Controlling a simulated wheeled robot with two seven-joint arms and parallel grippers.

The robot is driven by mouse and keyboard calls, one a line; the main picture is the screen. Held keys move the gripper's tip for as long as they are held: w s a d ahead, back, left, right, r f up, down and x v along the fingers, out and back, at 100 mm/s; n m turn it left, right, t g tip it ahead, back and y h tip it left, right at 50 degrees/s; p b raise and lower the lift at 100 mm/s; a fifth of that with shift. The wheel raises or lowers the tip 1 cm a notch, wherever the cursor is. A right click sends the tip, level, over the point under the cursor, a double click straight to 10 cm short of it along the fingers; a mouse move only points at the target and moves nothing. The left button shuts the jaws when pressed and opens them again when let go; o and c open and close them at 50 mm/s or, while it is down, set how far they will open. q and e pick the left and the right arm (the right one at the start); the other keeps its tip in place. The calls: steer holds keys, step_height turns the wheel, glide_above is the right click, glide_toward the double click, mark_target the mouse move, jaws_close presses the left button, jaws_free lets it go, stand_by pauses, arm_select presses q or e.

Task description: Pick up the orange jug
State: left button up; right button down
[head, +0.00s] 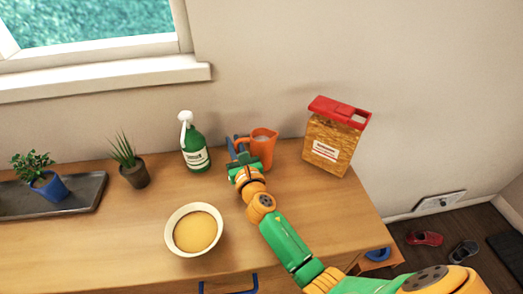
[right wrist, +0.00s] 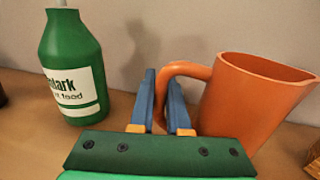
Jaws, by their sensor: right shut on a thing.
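The orange jug (head: 264,148) is upright at the back of the wooden counter, near the wall. It also shows in the right wrist view (right wrist: 252,100), with its handle on the left side. My right gripper (head: 239,150) reaches it from the front left. Its blue fingers (right wrist: 163,105) stand on either side of the handle and are shut on it. The jug's base is hidden behind the gripper in the right wrist view, so I cannot tell whether it touches the counter. My left gripper is not in view.
A green spray bottle (head: 194,149) stands just left of the jug. A red-lidded container (head: 332,140) stands to the right. A bowl (head: 172,236) sits in front left. Potted plants (head: 134,172) and a dark tray (head: 89,195) are farther left.

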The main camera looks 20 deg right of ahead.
steer(key=shift+r, duration=0.1)
steer(key=shift+w+r+p, duration=0.1)
steer(key=shift+r+p, duration=0.3)
steer(key=shift+p, duration=0.05)
steer(key=s+a+r+p, duration=0.2)
steer(key=s+r+p, duration=0.5)
steer(key=s+r, duration=0.5)
steer(key=shift+s+a, duration=0.15)
steer(key=shift+s, duration=0.8)
